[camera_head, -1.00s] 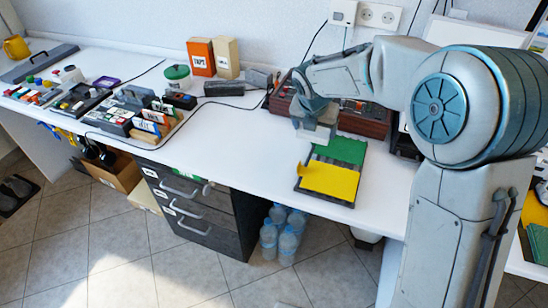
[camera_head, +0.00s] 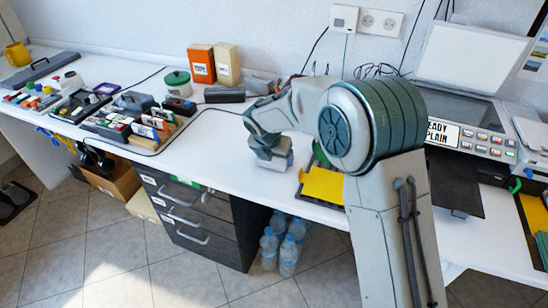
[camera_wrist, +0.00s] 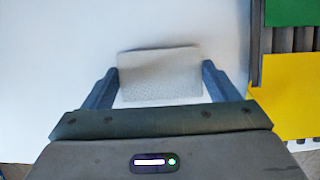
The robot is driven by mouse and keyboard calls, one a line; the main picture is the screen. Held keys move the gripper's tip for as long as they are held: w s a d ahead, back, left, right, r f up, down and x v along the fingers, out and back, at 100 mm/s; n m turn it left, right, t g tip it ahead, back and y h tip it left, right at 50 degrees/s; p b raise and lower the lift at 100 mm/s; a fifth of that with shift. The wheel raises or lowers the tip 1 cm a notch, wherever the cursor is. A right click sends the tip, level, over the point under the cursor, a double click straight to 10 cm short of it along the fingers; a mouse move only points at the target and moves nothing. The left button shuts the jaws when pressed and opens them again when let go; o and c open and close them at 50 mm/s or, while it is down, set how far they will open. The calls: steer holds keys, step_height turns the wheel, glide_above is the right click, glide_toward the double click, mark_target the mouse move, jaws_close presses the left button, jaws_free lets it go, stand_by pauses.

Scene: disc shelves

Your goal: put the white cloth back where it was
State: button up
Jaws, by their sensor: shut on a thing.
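My gripper (camera_head: 271,158) is low over the white desk, left of a dark ribbed tray (camera_wrist: 256,45). In the wrist view it is shut on the white cloth (camera_wrist: 158,78), a pale, flat, roughly rectangular piece between the two fingers. A faint shadow shows along the cloth's far edge; I cannot tell whether it touches the desk. The tray holds a yellow cloth (camera_head: 322,187) and a green cloth (camera_wrist: 290,12). Bare dark ribs show between them in the wrist view. My arm hides part of the tray in the head view.
Free desk surface (camera_head: 222,140) lies left of my gripper. Farther left are a wooden block rack (camera_head: 157,130) and a green-lidded jar (camera_head: 177,83). Orange (camera_head: 201,63) and cream boxes stand against the wall. A printer (camera_head: 465,130) stands at the right.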

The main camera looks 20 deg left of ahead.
steer(key=o, duration=0.8)
steer(key=shift+f, duration=0.15)
